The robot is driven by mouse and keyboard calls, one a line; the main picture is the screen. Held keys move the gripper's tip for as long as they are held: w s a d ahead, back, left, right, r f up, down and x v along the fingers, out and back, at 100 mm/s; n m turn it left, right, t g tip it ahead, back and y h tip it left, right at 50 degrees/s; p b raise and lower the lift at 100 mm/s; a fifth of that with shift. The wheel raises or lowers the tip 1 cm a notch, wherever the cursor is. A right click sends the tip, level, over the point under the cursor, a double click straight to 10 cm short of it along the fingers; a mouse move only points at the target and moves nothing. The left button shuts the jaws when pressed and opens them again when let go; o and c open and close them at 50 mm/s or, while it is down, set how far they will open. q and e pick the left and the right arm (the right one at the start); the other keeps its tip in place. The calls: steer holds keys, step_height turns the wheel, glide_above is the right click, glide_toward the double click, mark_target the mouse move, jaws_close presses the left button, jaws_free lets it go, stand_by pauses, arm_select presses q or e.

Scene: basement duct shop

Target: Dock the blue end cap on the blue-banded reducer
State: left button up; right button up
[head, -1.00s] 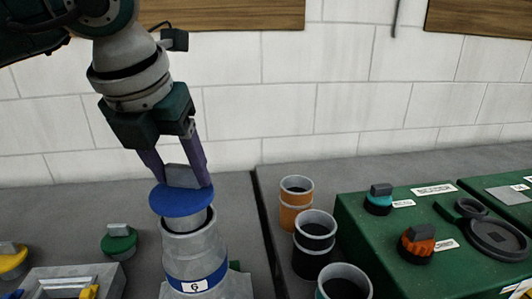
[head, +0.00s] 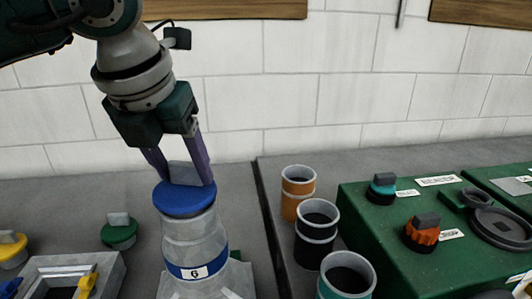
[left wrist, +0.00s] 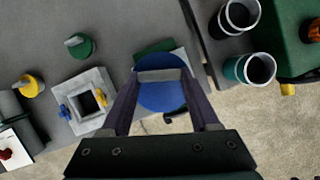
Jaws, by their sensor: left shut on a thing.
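The blue end cap (head: 187,201) sits on the top mouth of the grey blue-banded reducer (head: 196,246), whose band carries a label reading 6. The cap looks level, with its rim against the reducer's mouth. My left gripper (head: 182,176) is shut on the grey block handle on top of the cap. In the left wrist view the cap (left wrist: 162,92) lies between the fingers (left wrist: 163,100) and hides most of the reducer. My right gripper is in neither view.
Green (head: 118,233) and yellow (head: 10,248) caps and a square grey fixture (head: 110,266) stand left. Orange (head: 298,192), black (head: 316,234) and teal (head: 346,277) banded pipes stand right, before a green bench (head: 375,225) holding teal and orange caps.

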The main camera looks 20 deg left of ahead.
mark_target(172, 206)
arm_select(q)
steer(key=shift+b, duration=0.3)
stand_by(0.7)
steer(key=shift+f+b, duration=0.55)
steer(key=o, duration=1.1)
steer(key=shift+r, duration=0.1)
steer(key=shift+o, duration=0.2)
steer(key=p+v, duration=0.2)
steer(key=v, duration=0.1)
steer(key=shift+r+p, duration=0.15)
steer(key=shift+p, duration=0.2)
steer(key=p+v, duration=0.5)
steer(key=v, duration=0.2)
steer(key=shift+s+r, duration=0.2)
steer(key=shift+r, duration=0.05)
steer(key=shift+d, duration=0.1)
